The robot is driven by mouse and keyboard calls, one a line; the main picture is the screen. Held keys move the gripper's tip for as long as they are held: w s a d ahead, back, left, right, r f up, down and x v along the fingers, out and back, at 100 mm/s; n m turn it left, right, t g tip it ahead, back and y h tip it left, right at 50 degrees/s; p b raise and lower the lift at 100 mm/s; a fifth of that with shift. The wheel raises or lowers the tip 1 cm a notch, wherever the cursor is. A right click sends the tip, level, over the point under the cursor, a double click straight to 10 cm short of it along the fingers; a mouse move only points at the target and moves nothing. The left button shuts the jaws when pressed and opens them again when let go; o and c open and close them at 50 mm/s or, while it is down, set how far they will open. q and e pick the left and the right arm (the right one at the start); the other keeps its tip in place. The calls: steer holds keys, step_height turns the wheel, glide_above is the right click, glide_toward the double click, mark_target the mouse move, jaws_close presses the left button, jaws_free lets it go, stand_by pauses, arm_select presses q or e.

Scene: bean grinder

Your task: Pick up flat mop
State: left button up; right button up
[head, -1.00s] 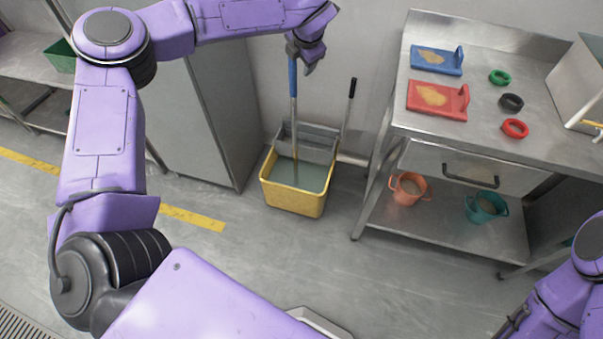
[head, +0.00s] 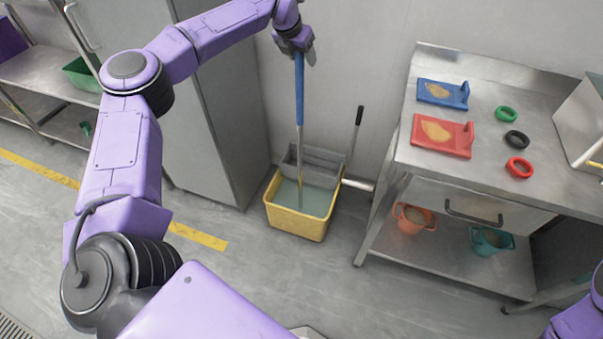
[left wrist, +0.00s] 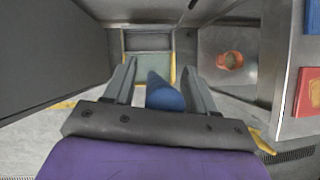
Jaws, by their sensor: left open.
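The flat mop's blue handle (head: 299,90) stands nearly upright in a yellow bucket (head: 297,221). Its lower shaft goes into the grey-green water, and the mop head is hidden. My left gripper (head: 296,42) is at the top of the handle. In the left wrist view, the blue handle end (left wrist: 164,93) lies between the two fingers of my open left gripper (left wrist: 158,80), with a gap visible on the left side. My right gripper is out of view; only part of my right arm shows at the lower right.
A black-tipped lever (head: 359,116) rises beside the bucket's grey wringer (head: 312,163). A tall metal cabinet (head: 215,110) stands close on the left. A steel table (head: 480,140) with boards, rings and two lower-shelf buckets stands right. The floor in front is clear.

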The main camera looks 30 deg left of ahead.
arm_select(q)
steer(key=shift+w+f, duration=0.1)
steer(key=shift+f, duration=0.1)
jaws_close()
steer(key=shift+r, duration=0.15)
stand_by(1.1)
